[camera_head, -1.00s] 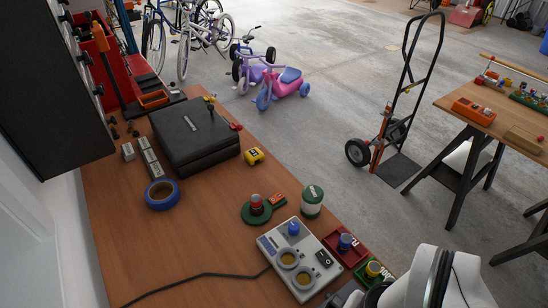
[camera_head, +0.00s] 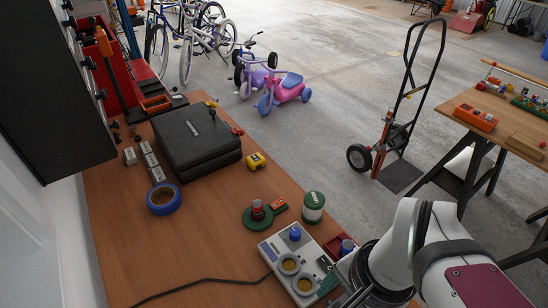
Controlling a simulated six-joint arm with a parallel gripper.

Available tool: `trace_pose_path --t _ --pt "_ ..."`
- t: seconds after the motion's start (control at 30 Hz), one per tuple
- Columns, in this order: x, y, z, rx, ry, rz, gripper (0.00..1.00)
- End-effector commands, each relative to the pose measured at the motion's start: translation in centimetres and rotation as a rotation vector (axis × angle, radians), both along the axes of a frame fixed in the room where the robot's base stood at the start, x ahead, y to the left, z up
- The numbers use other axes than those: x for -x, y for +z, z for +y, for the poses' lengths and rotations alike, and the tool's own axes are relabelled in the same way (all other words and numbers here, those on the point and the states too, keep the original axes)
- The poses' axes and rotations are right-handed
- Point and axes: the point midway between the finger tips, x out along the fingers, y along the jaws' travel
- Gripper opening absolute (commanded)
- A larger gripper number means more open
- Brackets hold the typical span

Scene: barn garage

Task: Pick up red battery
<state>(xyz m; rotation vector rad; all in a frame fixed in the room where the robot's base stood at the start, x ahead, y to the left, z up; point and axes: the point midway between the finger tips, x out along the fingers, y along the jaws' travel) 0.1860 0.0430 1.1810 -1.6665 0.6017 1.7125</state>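A small red battery-like cylinder with a dark band (camera_head: 257,209) stands upright on a round green dish (camera_head: 250,222) near the middle of the table. A small orange item (camera_head: 279,205) lies just right of it. My gripper (camera_head: 345,294) is at the lower right, over the right end of the white device and apart from the red battery. Its fingers are small and partly cut off by the frame's bottom edge, so I cannot tell whether they are open.
A white device (camera_head: 272,250) carries a blue cylinder (camera_head: 295,233) and two round wells. A red tray (camera_head: 333,243) holds another blue cylinder (camera_head: 347,246). Blue tape (camera_head: 163,199), a yellow item (camera_head: 256,161) and a black case (camera_head: 197,140) lie farther back.

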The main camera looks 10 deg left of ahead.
Motion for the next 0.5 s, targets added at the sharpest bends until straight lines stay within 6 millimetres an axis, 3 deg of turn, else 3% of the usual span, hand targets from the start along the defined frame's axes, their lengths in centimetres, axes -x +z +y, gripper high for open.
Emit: trace_pose_path --t 0.1,0.2,0.3,0.4,0.5 --pt "-8.8 0.3 3.1 -0.029 -0.474 -0.01 0.76" --pt "-15.9 -0.7 7.3 -0.108 -0.902 -0.01 0.76" --pt "-21.2 -2.4 11.7 -0.212 -1.265 0.016 0.76" --pt "-24.5 -3.9 15.2 -0.302 -1.515 0.055 0.76" --pt "-25.9 -4.9 17.0 -0.353 -1.649 0.084 0.76"
